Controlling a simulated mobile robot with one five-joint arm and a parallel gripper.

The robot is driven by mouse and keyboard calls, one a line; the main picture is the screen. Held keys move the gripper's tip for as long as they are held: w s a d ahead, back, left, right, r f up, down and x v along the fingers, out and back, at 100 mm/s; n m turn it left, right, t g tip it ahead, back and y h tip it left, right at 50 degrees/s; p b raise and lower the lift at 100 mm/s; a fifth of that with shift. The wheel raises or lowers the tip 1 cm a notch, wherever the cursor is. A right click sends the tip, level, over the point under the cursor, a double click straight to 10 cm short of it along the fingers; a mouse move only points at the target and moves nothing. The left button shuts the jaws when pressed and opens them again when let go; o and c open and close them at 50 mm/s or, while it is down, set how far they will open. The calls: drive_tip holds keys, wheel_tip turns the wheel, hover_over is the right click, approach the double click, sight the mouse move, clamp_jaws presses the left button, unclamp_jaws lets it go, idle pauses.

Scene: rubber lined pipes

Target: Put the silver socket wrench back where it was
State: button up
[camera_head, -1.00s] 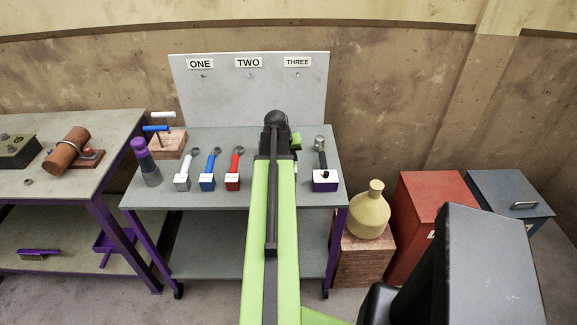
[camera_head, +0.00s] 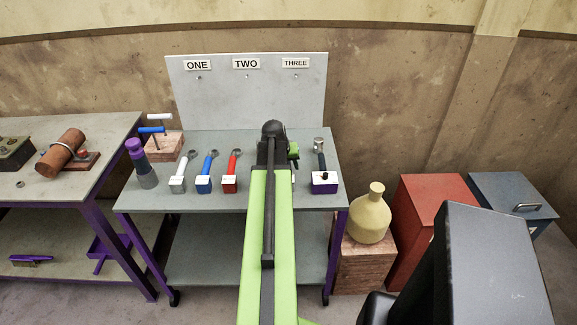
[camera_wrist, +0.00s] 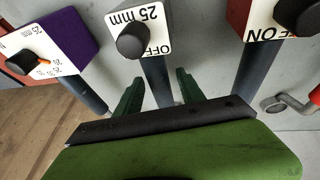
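The silver socket wrench has a grey box end (camera_wrist: 139,22) with a white face marked "25 mm" and "OFF" and a black knob; it shows in the wrist view. Its blue-grey shaft (camera_wrist: 158,88) runs between the two green fingers of my gripper (camera_wrist: 160,76). The fingers are open, with a gap on each side of the shaft. In the head view my arm hides this wrench, and my gripper (camera_head: 277,150) is over the right part of the grey table (camera_head: 200,197). The board (camera_head: 225,95) behind has labels ONE, TWO and THREE, each above a small peg.
A purple-boxed socket wrench (camera_head: 324,182) lies to the right, and a red-boxed one (camera_wrist: 262,22) is on the wrench's other side. Ring wrenches with red (camera_head: 231,180), blue (camera_head: 205,180) and white (camera_head: 180,180) handles lie left. A yellow jug (camera_head: 370,218) stands beside the table.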

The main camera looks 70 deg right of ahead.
drive_tip(key=p+v, duration=1.5)
drive_tip(key=v, duration=0.2)
drive_tip(key=shift+r+p, duration=0.2)
drive_tip(key=shift+p, duration=0.2)
drive_tip(key=shift+s+d, duration=0.1)
drive_tip(key=w+a+f+n+t+y, duration=0.25)
drive_tip(key=w+a+n, duration=0.45)
drive_tip(key=w+a, duration=2.05)
drive_tip(key=w+a+n+g+y, duration=0.2)
drive_tip(key=a+n, duration=0.4)
drive_tip(key=a, duration=2.6)
drive_tip(key=shift+w+a+n, duration=0.3)
drive_tip(key=shift+w, duration=0.3)
